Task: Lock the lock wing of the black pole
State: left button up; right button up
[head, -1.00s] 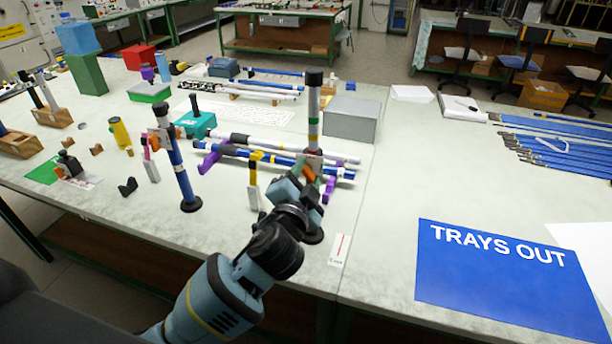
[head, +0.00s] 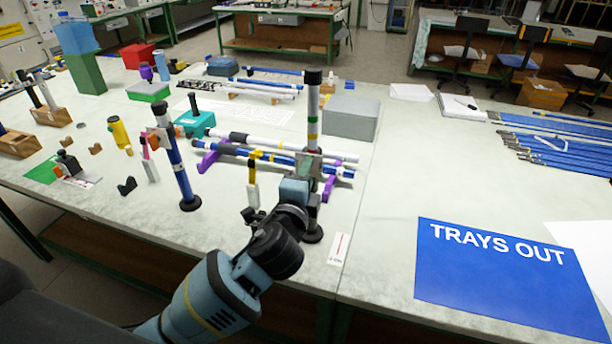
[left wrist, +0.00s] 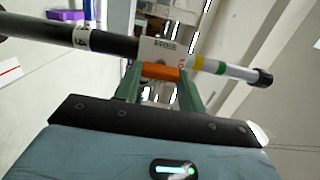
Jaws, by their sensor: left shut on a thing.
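The black pole (head: 313,120) stands upright on a round black base (head: 313,235) near the table's front edge. Its upper tube is white with green and yellow bands and a black cap. In the left wrist view the pole lies across the picture, its black lower tube (left wrist: 40,30) at the left. A pale collar (left wrist: 160,48) marked "FREE" sits on it, with the orange lock wing (left wrist: 161,72) below. My left gripper (left wrist: 161,80) is shut on the wing, a finger on each side. In the head view the gripper (head: 308,172) hides the wing. My right gripper is not in view.
A blue pole (head: 181,165) with an orange wing stands to the left. Several rods lie on purple rests (head: 207,163) behind, near a grey box (head: 351,118). A blue "TRAYS OUT" sheet (head: 500,295) lies at the right.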

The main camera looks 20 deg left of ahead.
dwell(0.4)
pick_arm(q)
jog(key=o, duration=1)
jog(key=s, duration=0.7)
jog(key=shift+s+d, duration=0.1)
jog(key=shift+s, duration=0.3)
jog(key=shift+f, duration=0.15)
